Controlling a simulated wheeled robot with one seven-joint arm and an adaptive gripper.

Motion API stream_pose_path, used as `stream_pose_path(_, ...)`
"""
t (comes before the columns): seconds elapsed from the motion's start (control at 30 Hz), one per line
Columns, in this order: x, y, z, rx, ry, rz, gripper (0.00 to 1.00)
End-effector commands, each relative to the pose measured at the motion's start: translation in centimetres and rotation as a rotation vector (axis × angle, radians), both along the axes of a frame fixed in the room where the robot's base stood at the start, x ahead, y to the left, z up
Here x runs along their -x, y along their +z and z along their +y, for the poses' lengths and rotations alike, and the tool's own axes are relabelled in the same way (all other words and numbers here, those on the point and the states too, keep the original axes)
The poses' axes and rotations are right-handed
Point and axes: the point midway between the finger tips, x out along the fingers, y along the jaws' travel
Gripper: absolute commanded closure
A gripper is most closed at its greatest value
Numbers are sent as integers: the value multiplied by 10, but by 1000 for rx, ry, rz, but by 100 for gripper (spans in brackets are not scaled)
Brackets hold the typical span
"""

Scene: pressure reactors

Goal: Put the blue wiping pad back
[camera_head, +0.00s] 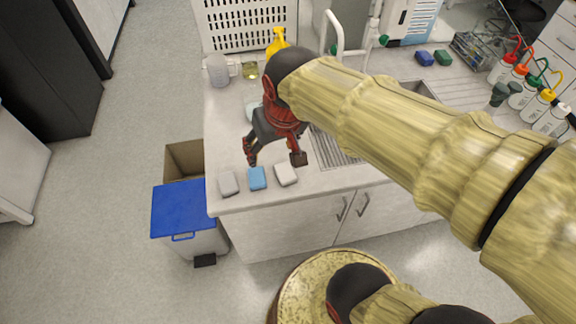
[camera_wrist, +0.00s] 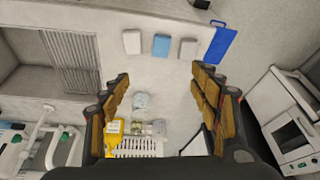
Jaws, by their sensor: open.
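The blue wiping pad (camera_head: 257,178) lies flat near the front edge of the counter, between a grey pad (camera_head: 228,184) on its left and a white pad (camera_head: 286,174) on its right. It also shows in the wrist view (camera_wrist: 161,46), in the middle of the row. My gripper (camera_head: 274,160) is open and empty, above the counter just behind the pads. In the wrist view its two fingers (camera_wrist: 160,92) are spread wide, with the row of pads beyond them. No finger appears to touch a pad.
A sink (camera_head: 335,148) with a ribbed drainer lies right of the pads. A blue-lidded bin (camera_head: 184,210) stands left of the counter's front corner. A yellow bottle (camera_head: 277,42), a beaker (camera_head: 249,70) and a white rack (camera_head: 245,22) stand at the back. Wash bottles (camera_head: 533,92) line the right.

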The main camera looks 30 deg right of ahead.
Motion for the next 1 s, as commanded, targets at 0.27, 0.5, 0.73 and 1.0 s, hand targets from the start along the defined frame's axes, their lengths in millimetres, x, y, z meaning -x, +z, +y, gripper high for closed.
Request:
stream_pose_path(0.27, 70, 18, 1, 32, 76, -130, 37)
stream_pose_path(0.5, 79, 18, 1, 38, 88, -147, 37)
stream_pose_path(0.73, 78, 18, 1, 38, 88, -146, 37)
stream_pose_path(1.0, 78, 18, 1, 38, 88, -146, 37)
